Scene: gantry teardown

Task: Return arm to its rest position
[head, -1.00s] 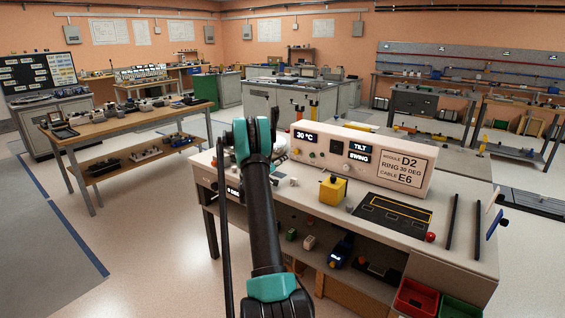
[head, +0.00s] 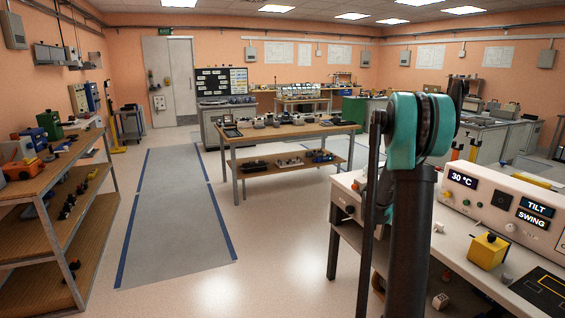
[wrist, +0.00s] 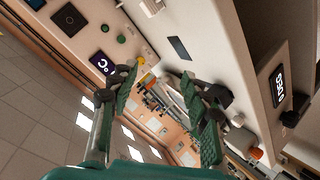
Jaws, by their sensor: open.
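My gripper (wrist: 160,82) is open in the wrist view, its two green fingers spread apart with no object held between them. The wrist view is tilted and shows the pale front of a console close by, with dark displays and buttons. In the head view my arm (head: 408,215) rises at the right of the picture, its teal joint near the top. The gripper itself is hidden behind the arm there. The white workbench (head: 345,190) is behind and beside the arm, with the console (head: 500,200) and a yellow block (head: 487,250) on it.
A wooden table (head: 285,131) with several devices stands in the middle. A wooden shelf unit (head: 45,182) loaded with parts is at the left. The grey floor strip (head: 175,220) with blue edges is clear, as is the floor near the bench.

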